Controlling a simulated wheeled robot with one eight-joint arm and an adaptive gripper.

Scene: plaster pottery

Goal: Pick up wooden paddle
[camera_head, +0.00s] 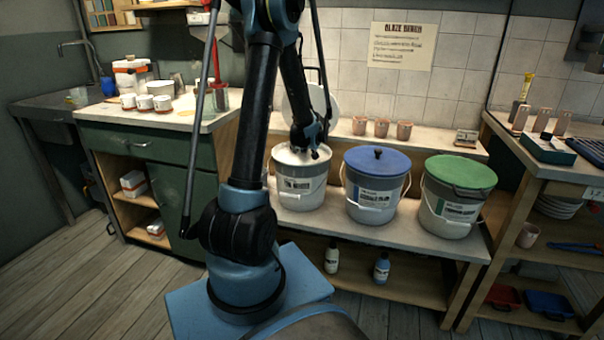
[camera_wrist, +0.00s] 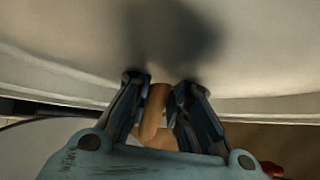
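A brown wooden rod-like handle (camera_wrist: 153,115), which looks like the wooden paddle's, stands between my fingers in the wrist view, its rounded end towards the camera. My gripper (camera_wrist: 163,84) has a finger against each side of it and seems shut on it. The rest of the paddle is hidden or not distinguishable against the pale surface (camera_wrist: 240,50) behind the fingertips. In the head view my gripper (camera_head: 310,153) is at the top of the open white bucket (camera_head: 301,186), pointing down. I cannot make out the paddle in the head view.
A blue-lidded bucket (camera_head: 377,163) and a green-lidded bucket (camera_head: 459,174) stand to the right on the low bench (camera_head: 410,238). A round white disc (camera_head: 324,101) leans behind my gripper. Several clay cups (camera_head: 381,127) stand on the back ledge. Bottles (camera_head: 382,268) stand below.

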